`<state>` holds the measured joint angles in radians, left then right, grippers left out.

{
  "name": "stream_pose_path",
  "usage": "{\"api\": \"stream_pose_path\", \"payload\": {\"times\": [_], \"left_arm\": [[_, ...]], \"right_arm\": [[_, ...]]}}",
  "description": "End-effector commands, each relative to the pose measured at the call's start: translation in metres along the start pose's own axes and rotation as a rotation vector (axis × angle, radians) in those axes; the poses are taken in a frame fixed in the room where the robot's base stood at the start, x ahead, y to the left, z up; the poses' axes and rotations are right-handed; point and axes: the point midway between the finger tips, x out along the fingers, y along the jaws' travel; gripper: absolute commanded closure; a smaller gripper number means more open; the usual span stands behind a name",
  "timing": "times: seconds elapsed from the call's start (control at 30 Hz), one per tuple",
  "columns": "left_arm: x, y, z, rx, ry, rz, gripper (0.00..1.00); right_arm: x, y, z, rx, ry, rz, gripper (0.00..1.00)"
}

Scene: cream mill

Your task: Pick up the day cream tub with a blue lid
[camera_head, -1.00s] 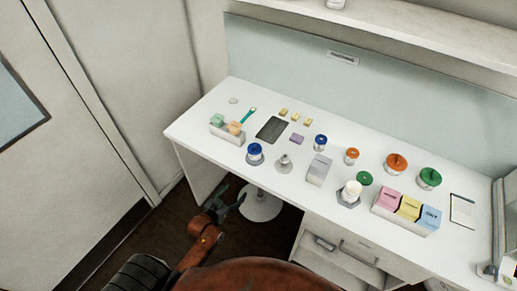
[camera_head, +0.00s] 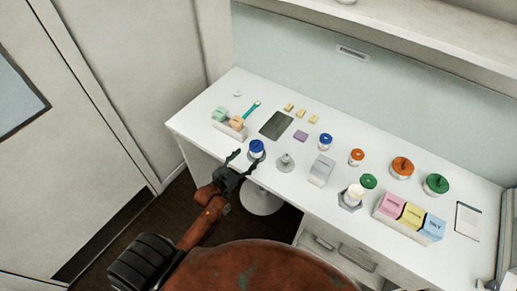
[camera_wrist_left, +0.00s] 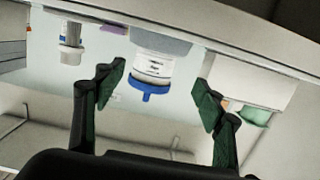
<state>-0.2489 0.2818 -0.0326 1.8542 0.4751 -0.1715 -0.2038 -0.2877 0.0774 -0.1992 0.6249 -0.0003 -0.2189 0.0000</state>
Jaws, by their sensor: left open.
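A white tub with a blue lid (camera_head: 256,148) stands near the front edge of the white table, left of a small grey stand. The tub also shows in the left wrist view (camera_wrist_left: 152,70), where the picture is upside down and its label is too small to read. A smaller blue-lidded tub (camera_head: 325,141) stands farther back to the right. My left gripper (camera_head: 242,163) is open and empty at the table's front edge, just short of the nearer tub. In the left wrist view the tub appears between its fingers, apart from both. My right gripper is out of view.
A white holder with green and orange pieces (camera_head: 230,127) stands left of the nearer tub. The grey stand (camera_head: 285,163) is close on its right. A dark pad (camera_head: 276,125) lies behind. Orange- and green-lidded tubs (camera_head: 402,168) and coloured boxes (camera_head: 411,215) stand farther right.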

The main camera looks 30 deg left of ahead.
Motion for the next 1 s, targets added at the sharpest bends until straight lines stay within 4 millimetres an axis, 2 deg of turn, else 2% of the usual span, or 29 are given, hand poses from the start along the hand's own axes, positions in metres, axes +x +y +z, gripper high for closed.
{"api": "stream_pose_path", "payload": {"times": [0.17, 0.4, 0.5, 0.83, 1.0], "left_arm": [[0.024, 0.007, -0.003, 0.000, 0.002, 0.010, 0.36], [0.058, 0.011, -0.003, 0.000, 0.003, 0.013, 0.36], [0.069, 0.010, -0.001, 0.001, 0.001, 0.011, 0.36], [0.073, 0.008, 0.000, 0.001, 0.001, 0.008, 0.37], [0.073, 0.008, 0.000, 0.001, 0.001, 0.008, 0.49]], "right_arm": [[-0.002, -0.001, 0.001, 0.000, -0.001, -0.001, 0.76], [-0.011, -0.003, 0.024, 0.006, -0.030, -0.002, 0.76], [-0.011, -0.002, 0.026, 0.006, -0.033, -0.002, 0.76], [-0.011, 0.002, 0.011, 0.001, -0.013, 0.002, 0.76], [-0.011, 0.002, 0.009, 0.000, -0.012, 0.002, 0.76]]}}
